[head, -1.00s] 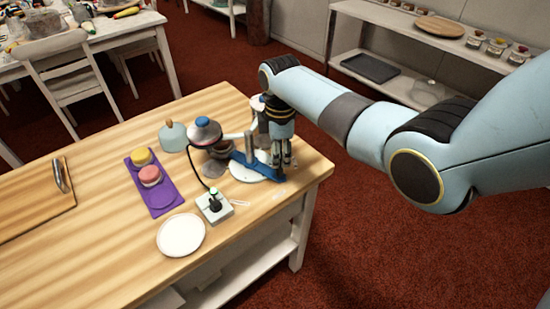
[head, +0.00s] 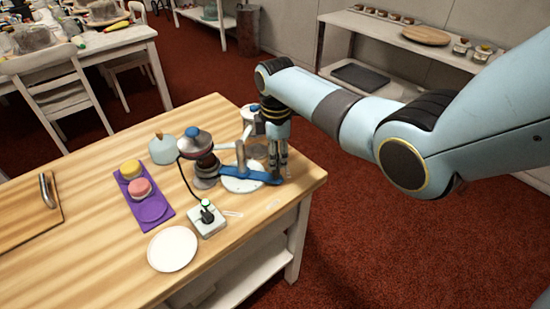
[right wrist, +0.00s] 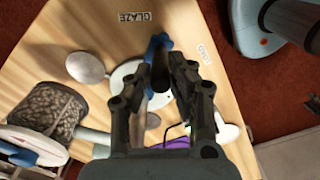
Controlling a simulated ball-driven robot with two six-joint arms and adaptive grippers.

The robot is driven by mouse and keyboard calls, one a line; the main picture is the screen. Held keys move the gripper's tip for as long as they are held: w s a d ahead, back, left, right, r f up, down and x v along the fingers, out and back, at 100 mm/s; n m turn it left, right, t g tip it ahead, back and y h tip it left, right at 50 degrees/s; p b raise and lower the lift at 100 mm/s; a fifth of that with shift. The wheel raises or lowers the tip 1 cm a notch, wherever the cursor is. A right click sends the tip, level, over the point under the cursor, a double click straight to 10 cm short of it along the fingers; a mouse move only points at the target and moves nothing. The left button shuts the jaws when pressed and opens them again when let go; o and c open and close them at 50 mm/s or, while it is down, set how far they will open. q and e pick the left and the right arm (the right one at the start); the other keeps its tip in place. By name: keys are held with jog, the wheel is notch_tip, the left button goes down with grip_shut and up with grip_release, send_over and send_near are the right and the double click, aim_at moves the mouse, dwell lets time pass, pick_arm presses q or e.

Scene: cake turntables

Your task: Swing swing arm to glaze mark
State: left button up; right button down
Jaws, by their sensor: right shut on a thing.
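The swing arm is a blue bar (head: 262,176) on the table by a round white base (head: 240,184), with a grey-blue post (head: 240,156) standing by it. My right gripper (head: 281,168) points down at the bar's right end. In the right wrist view its fingers (right wrist: 161,80) are shut around a dark upright handle (right wrist: 160,66), and the blue end (right wrist: 158,42) of the bar shows beyond. The glaze mark, an upside-down GLAZE label (right wrist: 135,17), lies on the wood beyond the handle, apart from it. My left gripper is not in view.
A LOAD label (right wrist: 205,52) lies right of the handle. A dome-topped device (head: 196,143), a switch box (head: 207,221), a white plate (head: 173,249) and a purple tray (head: 152,211) with two small cakes stand left of the bar. The table's right edge is close to my gripper.

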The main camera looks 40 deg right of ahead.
jog(key=shift+w+d+f+b, duration=0.15)
jog(key=shift+w+d+b, duration=0.6)
jog(key=shift+b, duration=0.25)
jog(key=shift+w+d, duration=0.15)
jog(key=shift+w, duration=0.3)
jog(key=shift+w+d+b, duration=0.2)
jog(key=shift+b, duration=0.2)
jog(key=c, duration=1.2)
grip_release()
jog(key=shift+c, duration=0.2)
jog(key=shift+r, duration=0.2)
